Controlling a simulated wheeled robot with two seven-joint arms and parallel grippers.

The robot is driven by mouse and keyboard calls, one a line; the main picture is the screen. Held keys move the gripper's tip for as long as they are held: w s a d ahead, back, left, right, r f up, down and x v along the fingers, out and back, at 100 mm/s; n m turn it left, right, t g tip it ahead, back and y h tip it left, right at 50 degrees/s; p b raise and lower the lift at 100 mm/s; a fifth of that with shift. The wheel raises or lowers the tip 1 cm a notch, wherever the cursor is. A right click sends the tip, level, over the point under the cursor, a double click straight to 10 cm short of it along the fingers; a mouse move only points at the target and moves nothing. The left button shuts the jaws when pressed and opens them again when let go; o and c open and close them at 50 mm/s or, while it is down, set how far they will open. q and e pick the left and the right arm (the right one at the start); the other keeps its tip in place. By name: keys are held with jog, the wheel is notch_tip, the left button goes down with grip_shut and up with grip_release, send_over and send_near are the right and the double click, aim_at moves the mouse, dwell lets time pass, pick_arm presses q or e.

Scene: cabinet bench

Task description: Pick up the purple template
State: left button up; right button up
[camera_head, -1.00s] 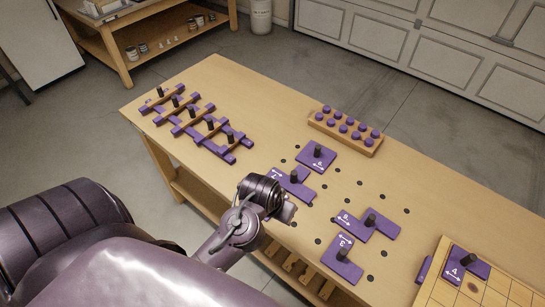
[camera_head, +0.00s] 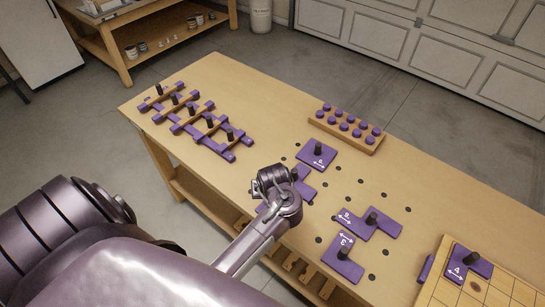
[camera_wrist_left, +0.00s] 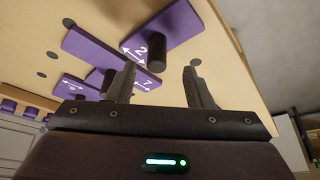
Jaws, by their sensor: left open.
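Several purple templates with black knobs lie on the wooden bench. In the head view, my left wrist covers most of the 7 template (camera_head: 305,190); the fingers are hidden. The templates marked 8 (camera_head: 352,222), 3 (camera_head: 345,268) and 4 (camera_head: 456,270) lie to the right.
Crossed purple and wooden bars with black knobs (camera_head: 190,118) lie at the bench's left end. A wooden block with purple pegs (camera_head: 345,128) stands at the back edge. A gridded wooden board (camera_head: 440,290) is at the right. Dark holes dot the bench middle.

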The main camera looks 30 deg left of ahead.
pick_arm(q)
jog(key=x, duration=0.4)
jog(key=shift+w+d+f+b, duration=0.2)
jog(key=shift+f+b, duration=0.05)
jog(key=shift+b, duration=0.1)
jog(key=shift+c, duration=0.4)
grip_shut()
